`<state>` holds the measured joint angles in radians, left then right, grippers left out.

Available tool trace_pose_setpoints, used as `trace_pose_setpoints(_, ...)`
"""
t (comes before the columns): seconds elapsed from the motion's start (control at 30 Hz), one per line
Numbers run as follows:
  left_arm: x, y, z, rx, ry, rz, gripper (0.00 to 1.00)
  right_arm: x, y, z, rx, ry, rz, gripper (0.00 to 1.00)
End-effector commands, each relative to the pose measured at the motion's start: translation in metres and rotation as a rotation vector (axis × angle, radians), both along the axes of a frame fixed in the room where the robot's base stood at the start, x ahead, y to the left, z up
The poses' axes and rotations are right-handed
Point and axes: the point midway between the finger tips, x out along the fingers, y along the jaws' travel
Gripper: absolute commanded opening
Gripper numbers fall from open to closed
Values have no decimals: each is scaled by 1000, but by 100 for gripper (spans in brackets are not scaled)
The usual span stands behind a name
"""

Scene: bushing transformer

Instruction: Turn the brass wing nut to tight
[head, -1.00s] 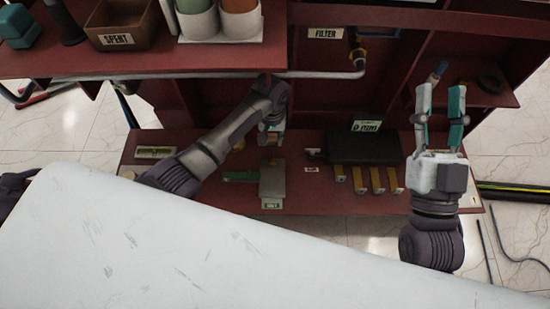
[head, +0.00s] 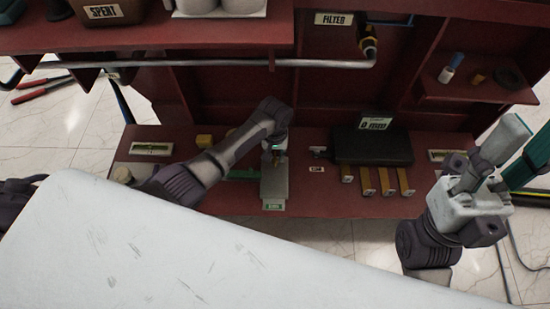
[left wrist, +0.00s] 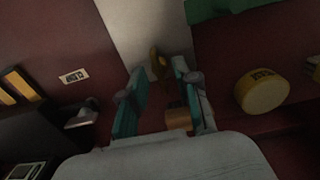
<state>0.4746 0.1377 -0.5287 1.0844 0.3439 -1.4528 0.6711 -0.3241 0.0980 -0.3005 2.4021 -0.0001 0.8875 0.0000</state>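The brass wing nut (left wrist: 156,60) shows in the left wrist view, just beyond and between my left fingertips, over a pale grey plate. My left gripper (left wrist: 160,72) is open, its two teal fingers apart on either side of the nut; I cannot tell whether either touches it. In the head view my left gripper (head: 278,150) points down at the far end of the grey block (head: 274,184), and the nut is mostly hidden there. My right gripper (head: 522,148) is open and empty at the right, away from the bench.
A black box (head: 372,148) with several brass strips stands right of the grey block. A yellow round piece (left wrist: 262,92) lies right of the fingers in the left wrist view. A grey pipe (head: 210,63) crosses above my left arm. A white surface (head: 200,255) fills the front.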

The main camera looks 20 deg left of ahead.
Motion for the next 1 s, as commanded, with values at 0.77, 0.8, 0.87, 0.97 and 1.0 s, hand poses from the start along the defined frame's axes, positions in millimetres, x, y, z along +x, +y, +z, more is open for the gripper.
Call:
trace_pose_setpoints(0.77, 0, 0, -4, 0, 1, -1, 0, 1, 0, 0, -1, -3, 0, 38)
trace_pose_setpoints(0.8, 0, 0, -4, 0, 1, -2, 0, 1, 0, 0, -1, -3, 0, 38)
trace_pose_setpoints(0.87, 0, 0, -4, 0, 1, -7, 0, 0, 0, 1, -1, -3, 0, 38)
trace_pose_setpoints(0.97, 0, 0, -3, 0, 1, -27, 0, -1, 0, 4, 1, -7, 0, 38)
trace_pose_setpoints(1.0, 0, 0, -2, 0, 1, -39, 0, -2, -1, 5, 3, -9, 0, 38)
